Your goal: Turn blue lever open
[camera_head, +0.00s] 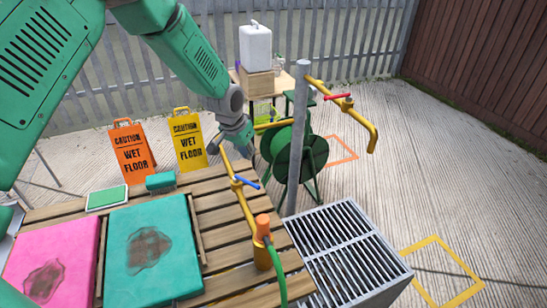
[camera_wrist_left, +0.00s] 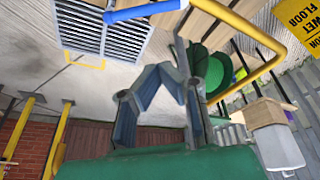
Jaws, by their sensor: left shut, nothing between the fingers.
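The blue lever (camera_head: 247,183) sits on a yellow pipe (camera_head: 242,200) above the slatted wooden table, and sticks out to the right of the pipe. The blue lever also shows at the top of the left wrist view (camera_wrist_left: 147,11), close to the camera. My left gripper (camera_head: 245,148) is shut and empty, a little above and behind the lever beside the upper part of the yellow pipe. It does not appear to touch the lever. My right gripper is not in view.
A grey post (camera_head: 298,140) and a green hose reel (camera_head: 294,150) stand behind. A red lever (camera_head: 338,96) is on another yellow pipe. A metal grate (camera_head: 345,255) lies at the right of the table. An orange hose connector (camera_head: 263,226) joins a green hose.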

